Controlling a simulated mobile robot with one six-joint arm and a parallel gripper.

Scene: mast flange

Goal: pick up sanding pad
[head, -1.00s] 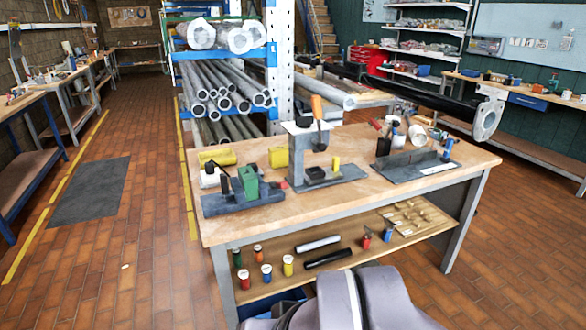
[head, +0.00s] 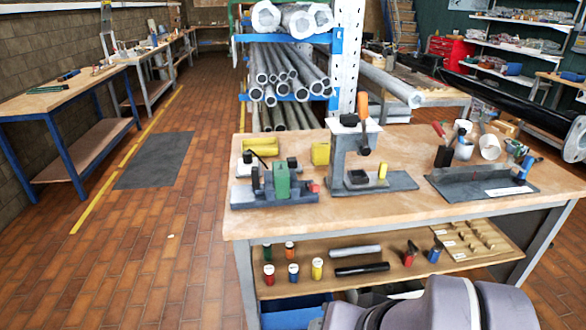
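I cannot pick out the sanding pad for certain. On the wooden workbench (head: 400,150) in the head view are a long yellow piece (head: 262,146) at the back left, a yellow block (head: 320,154) beside the press, and a small yellow piece (head: 382,172) on the press base. A small red block (head: 313,188) sits at the right end of the grey fixture with a green block (head: 282,180). My gripper is not in view; only rounded grey-purple parts of my arm show at the bottom.
A bench press (head: 355,150) stands mid-bench. A dark angled plate (head: 480,183) lies to its right, with cups behind. The lower shelf (head: 400,263) holds several small bottles and two tubes. A pipe rack (head: 290,75) stands behind.

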